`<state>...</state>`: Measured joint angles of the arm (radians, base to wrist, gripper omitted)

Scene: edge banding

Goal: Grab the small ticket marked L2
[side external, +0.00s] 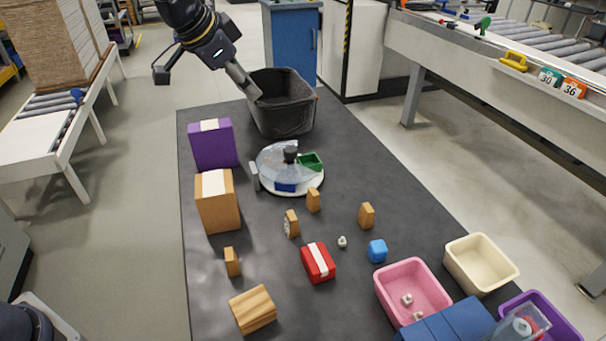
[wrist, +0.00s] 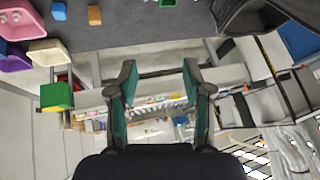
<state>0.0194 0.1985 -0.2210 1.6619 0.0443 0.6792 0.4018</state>
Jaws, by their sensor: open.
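No label reading L2 can be made out in either view. Several small upright wooden pieces stand on the dark table; one (side external: 291,223) has a pale marked face, too small to read. Others are a piece at the right (side external: 367,215), one behind (side external: 313,200) and one at the front left (side external: 232,262). My gripper (side external: 250,90) is raised at the far end of the table, by the black bin's left rim, away from these pieces. In the wrist view my gripper (wrist: 160,82) is open, with nothing between its fingers.
A black bin (side external: 283,120), purple box (side external: 213,148), brown box (side external: 217,208) and round clear-lidded tray (side external: 265,165) stand around the table's far half. A red box (side external: 318,263), blue cube (side external: 377,250), pink bin (side external: 391,288) and cream bin (side external: 480,264) are nearer.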

